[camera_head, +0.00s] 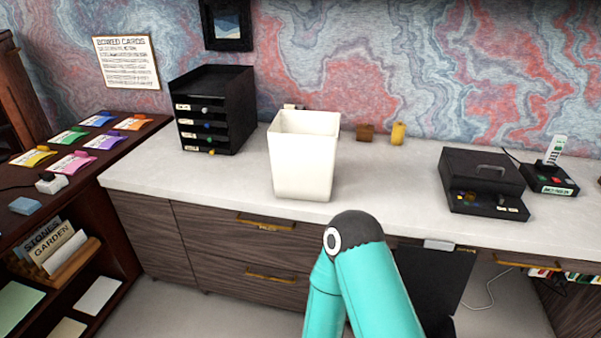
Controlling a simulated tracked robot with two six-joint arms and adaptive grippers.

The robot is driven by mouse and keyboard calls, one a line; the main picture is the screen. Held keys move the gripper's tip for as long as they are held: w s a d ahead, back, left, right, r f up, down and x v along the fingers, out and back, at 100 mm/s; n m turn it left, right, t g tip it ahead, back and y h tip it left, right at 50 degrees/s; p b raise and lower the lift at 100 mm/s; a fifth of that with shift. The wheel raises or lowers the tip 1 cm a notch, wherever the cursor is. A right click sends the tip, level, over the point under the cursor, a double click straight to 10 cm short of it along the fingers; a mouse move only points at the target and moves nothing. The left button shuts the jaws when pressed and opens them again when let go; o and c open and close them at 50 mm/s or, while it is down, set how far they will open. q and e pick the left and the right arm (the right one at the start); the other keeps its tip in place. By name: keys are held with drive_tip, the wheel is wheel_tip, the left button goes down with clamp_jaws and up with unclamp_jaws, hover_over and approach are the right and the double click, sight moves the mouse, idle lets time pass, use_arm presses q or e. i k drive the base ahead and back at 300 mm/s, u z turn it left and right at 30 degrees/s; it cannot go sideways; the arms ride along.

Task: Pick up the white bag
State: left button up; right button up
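A white, open-topped, bag-like container (303,160) stands upright on the white countertop (385,180) near the middle of the camera_head view. It tapers toward its base, and its front lower edge is close to the counter's front edge. I cannot see what is inside it. A teal arm link of mine with a dark joint rises from the bottom of the view, in front of the counter and below the white container. Neither of my grippers is in view.
A black drawer organizer (213,108) stands left of the container. Behind it to the right are a small brown box (366,132) and a yellow object (398,134). The counter between container and case is clear.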

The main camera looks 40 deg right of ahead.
sight(302, 145)
drive_tip(key=z, duration=0.5)
drive_tip(key=i, duration=1.1)
drive_tip(key=z, duration=0.05)
